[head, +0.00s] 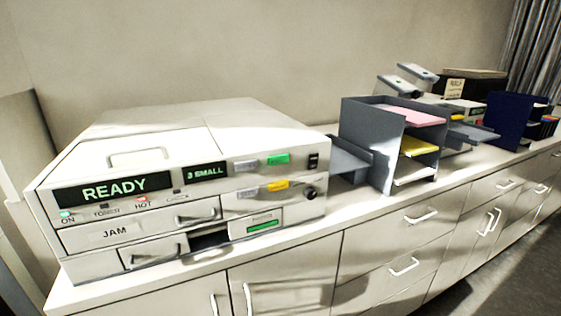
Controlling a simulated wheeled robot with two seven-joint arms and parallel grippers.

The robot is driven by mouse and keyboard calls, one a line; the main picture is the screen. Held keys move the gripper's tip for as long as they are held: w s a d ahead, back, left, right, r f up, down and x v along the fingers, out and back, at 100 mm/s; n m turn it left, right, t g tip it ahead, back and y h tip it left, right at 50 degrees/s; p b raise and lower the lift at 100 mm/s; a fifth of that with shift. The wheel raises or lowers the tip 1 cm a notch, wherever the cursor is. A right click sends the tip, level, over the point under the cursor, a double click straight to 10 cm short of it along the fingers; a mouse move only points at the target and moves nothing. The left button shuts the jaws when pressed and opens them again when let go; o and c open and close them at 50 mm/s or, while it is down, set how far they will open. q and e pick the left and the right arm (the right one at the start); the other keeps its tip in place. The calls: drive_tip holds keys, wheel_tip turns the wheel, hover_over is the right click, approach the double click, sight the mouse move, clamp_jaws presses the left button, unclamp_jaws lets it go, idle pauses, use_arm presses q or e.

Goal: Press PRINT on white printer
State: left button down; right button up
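A white printer (130,215) stands at the left on a long white cabinet top. Its left display (115,189) reads READY, and a smaller display (205,172) reads 3 SMALL. A green button (278,159) and a yellow button (278,185) sit on the right of its front, each beside a grey label whose text is too small to read. A black switch (313,160) and a dark knob (310,193) are at the right edge. Lamps marked ON and HOT are lit. No button's PRINT lettering is legible. Neither of my grippers is in view.
A grey paper sorter (365,150) with pink, yellow and white sheets stands right of the printer. Further right are another machine (462,110) and a dark blue file holder (505,120). Cabinet drawers with handles (420,215) run below. A wall is close behind.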

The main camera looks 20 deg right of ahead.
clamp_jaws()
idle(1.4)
